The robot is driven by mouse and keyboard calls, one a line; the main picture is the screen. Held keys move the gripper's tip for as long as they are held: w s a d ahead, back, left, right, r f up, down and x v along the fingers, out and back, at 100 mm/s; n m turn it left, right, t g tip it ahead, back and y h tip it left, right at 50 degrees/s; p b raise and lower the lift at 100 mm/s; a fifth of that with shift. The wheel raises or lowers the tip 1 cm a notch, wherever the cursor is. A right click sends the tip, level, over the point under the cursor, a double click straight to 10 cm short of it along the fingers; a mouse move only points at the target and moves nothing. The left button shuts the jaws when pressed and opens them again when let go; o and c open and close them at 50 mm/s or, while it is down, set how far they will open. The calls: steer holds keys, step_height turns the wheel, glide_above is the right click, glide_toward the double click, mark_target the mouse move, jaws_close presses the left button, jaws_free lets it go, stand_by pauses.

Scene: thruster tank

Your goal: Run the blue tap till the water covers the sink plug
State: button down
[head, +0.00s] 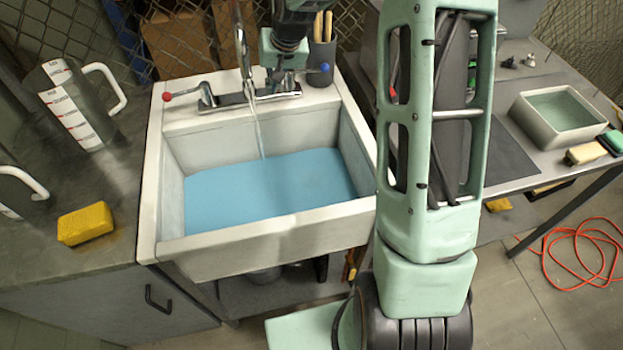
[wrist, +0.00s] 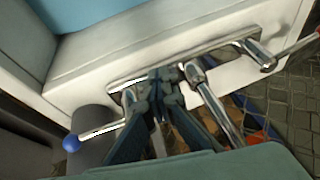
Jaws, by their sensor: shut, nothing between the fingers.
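The white sink (head: 270,225) holds a flat sheet of blue water (head: 270,190) across its whole floor. A thin stream runs from the chrome spout (head: 240,40) into it. No plug can be seen through the water. The blue tap's ball (head: 325,68) is on a lever sticking out to the right; the ball also shows in the wrist view (wrist: 71,144). My gripper (wrist: 165,85) is shut and empty over the right end of the chrome tap body, close beside the blue lever's base. I cannot tell whether it touches the lever. In the head view my gripper's fingertips (head: 281,78) are dark and small.
The red tap ball (head: 167,96) is at the left. A dark cup with wooden handles (head: 323,28) stands behind the blue lever. A marked jug (head: 75,105) and yellow sponge (head: 85,223) are on the left counter. A grey-green basin (head: 535,128) is on the right table.

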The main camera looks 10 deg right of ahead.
steer(key=shift+w+a, duration=0.1)
steer(key=shift+a, duration=0.05)
steer(key=shift+w+a, duration=0.6)
steer(key=shift+w, duration=0.2)
steer(key=shift+w+a, duration=0.6)
steer(key=shift+w, duration=0.2)
steer(key=shift+w+a+p, duration=0.25)
steer(key=shift+w+p, duration=0.2)
steer(key=shift+w, duration=0.55)
steer(key=shift+w+a+p, duration=0.2)
steer(key=shift+w+p, duration=0.25)
steer(key=shift+w, duration=0.5)
